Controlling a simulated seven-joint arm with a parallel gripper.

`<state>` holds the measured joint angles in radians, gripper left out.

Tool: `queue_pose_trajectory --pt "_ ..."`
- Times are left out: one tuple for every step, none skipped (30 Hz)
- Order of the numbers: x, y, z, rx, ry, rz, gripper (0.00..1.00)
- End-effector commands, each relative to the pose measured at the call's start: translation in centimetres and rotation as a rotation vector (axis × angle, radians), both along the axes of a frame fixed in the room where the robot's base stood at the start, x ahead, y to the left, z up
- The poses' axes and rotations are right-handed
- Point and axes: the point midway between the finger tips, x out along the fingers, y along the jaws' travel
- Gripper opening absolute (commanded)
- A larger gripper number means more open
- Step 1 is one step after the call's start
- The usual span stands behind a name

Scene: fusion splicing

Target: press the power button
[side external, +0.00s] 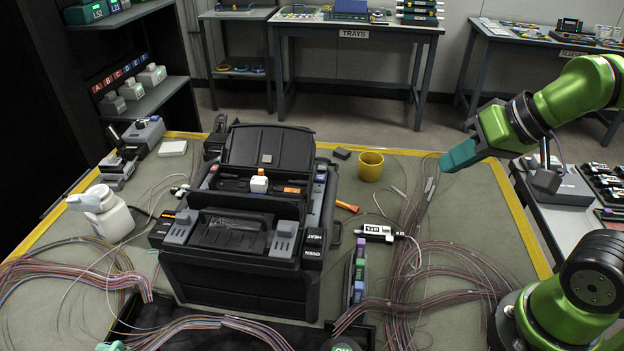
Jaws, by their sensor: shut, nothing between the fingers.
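The black fusion splicer (235,290) stands in the middle of the green work mat, its dark lid (268,148) raised at the back. Labels reading "HEAT" and "OVEN" show on its right front edge. Small coloured parts sit along its top sides, including an orange one (292,190). I cannot tell which part is the power button. My gripper (458,157) has teal fingers and is shut and empty. It hangs in the air to the right of the splicer, well apart from it, beyond the yellow cup.
A yellow cup (370,166) stands right of the splicer. A white bottle (105,213) stands left. Fibre bundles (440,270) spread over the mat's right side and front left. A white device (378,232) lies near the splicer's right side. A shelf (150,95) rises at the back left.

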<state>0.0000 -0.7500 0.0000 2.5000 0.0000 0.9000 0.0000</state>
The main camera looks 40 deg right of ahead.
Motion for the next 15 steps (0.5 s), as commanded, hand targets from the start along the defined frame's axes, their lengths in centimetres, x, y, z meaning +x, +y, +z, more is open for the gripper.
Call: queue_pose_trajectory --pt "0.0 0.0 0.0 0.000 0.000 0.000 0.00" --pt "0.0 0.1 0.0 0.000 0.000 0.002 0.00" --pt "0.0 0.2 -0.2 0.001 0.007 0.007 0.00" --pt "0.1 0.2 -0.4 0.000 0.015 0.010 0.00" --pt "0.1 0.3 -0.6 0.000 0.027 0.013 0.00" --pt "0.3 0.4 -1.0 0.001 0.045 0.019 0.00" --pt "0.6 0.6 -1.1 0.000 0.057 0.024 0.00" --pt "1.0 0.7 -1.1 -0.001 0.066 0.030 0.00" --pt "1.7 0.8 -0.9 -0.006 0.079 0.040 0.00" --pt "2.3 1.0 -0.8 -0.009 0.092 0.047 0.00" --pt "3.0 1.1 -0.6 -0.013 0.106 0.054 0.00" --pt "4.0 1.4 -0.3 -0.018 0.128 0.061 0.00" --pt "4.8 1.6 0.0 -0.020 0.146 0.066 0.00" --pt "5.7 1.7 0.3 -0.023 0.164 0.070 0.00" --pt "6.7 2.0 0.6 -0.026 0.190 0.071 0.00"
